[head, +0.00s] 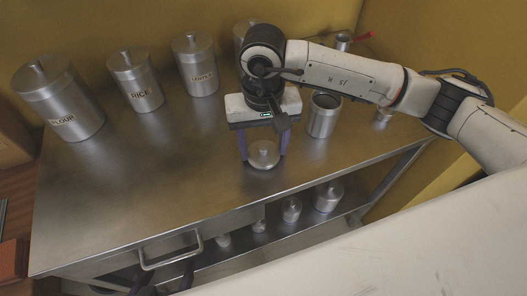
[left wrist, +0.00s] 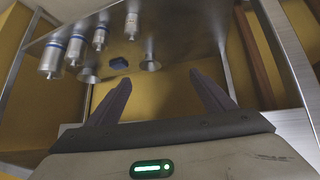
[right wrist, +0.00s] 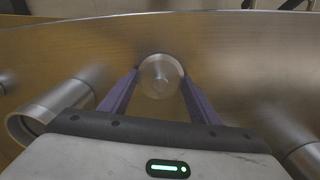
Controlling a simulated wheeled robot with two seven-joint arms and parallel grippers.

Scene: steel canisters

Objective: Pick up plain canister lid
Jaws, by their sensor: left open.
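The plain canister lid (head: 264,153) is a round steel disc with a small knob, low over the steel tabletop; I cannot tell whether it touches the top. My right gripper (head: 264,150) points down with one finger at each side of the lid. In the right wrist view the lid (right wrist: 161,77) sits between the fingertips, which meet its rim, so the gripper looks shut on it. An open, lidless steel canister (head: 318,129) stands just right of it. My left gripper (head: 168,278) is open and empty below the table's front edge, near the drawer handle.
Lidded canisters labelled flour (head: 75,112), rice (head: 146,92) and another label (head: 202,77) stand along the back left. A drawer handle (head: 171,261) sticks out in front. Small canisters (head: 291,209) stand on the lower shelf. The table's left middle is clear.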

